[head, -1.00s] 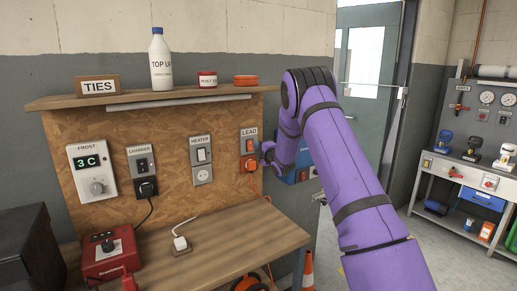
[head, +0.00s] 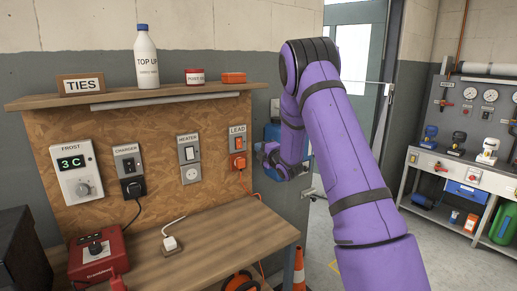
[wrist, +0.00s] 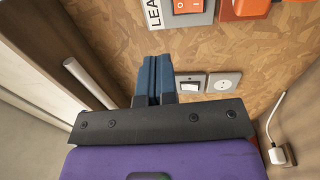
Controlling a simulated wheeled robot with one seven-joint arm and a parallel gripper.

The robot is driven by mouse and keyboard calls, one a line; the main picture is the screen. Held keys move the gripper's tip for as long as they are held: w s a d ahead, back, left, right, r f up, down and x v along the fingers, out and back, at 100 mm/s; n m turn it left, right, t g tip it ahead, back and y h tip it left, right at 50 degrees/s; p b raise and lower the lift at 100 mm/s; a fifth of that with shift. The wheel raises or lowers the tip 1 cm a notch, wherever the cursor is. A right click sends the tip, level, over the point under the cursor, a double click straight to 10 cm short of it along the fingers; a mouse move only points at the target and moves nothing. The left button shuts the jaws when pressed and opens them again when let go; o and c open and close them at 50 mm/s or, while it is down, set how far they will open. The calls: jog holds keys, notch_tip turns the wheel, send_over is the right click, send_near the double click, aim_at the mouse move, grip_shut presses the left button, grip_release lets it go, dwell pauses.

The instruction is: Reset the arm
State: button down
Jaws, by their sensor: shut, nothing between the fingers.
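My gripper (wrist: 152,80) shows in the wrist view with its two blue-grey fingers together and nothing between them. It is in front of the chipboard panel, apart from it as far as I can tell. In the head view my purple arm reaches up and bends down, with its end by the right edge of the panel, right of the LEAD switch (head: 238,142). An orange plug (head: 239,162) sits in the socket under that switch, with an orange cord hanging down. The fingertips are hard to make out in the head view.
The chipboard panel (head: 85,130) carries a FROST thermostat (head: 75,172), a charger socket with a black plug (head: 133,187) and a heater switch (head: 188,153). A shelf (head: 60,101) juts out above. A white plug (head: 170,243) lies on the wooden bench (head: 225,235). A traffic cone (head: 299,270) stands right of it.

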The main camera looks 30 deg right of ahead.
dwell(0.4)
jog(key=s+a+r+m+g+h, duration=0.25)
jog(key=s+a+r+m, duration=0.25)
jog(key=s+r, duration=0.3)
jog(key=s+a+r+m+g+h, duration=0.1)
jog(key=s+a+r+m+g, duration=0.3)
jog(key=s+a+r+m, duration=0.25)
jog(key=s+a+m+g+y, duration=0.1)
jog(key=s+a+m+g, duration=0.1)
jog(key=s, duration=0.9)
jog(key=s+a+m+g+y, duration=0.1)
jog(key=s+a, duration=0.4)
jog(key=s, duration=0.7)
jog(key=s+a+m+g+y, duration=0.1)
jog(key=s+a+m+g, duration=0.3)
jog(key=s, duration=0.7)
jog(key=shift+s+a+f+g, duration=0.15)
jog(key=shift+s+f+g, duration=0.2)
jog(key=shift+s, duration=0.05)
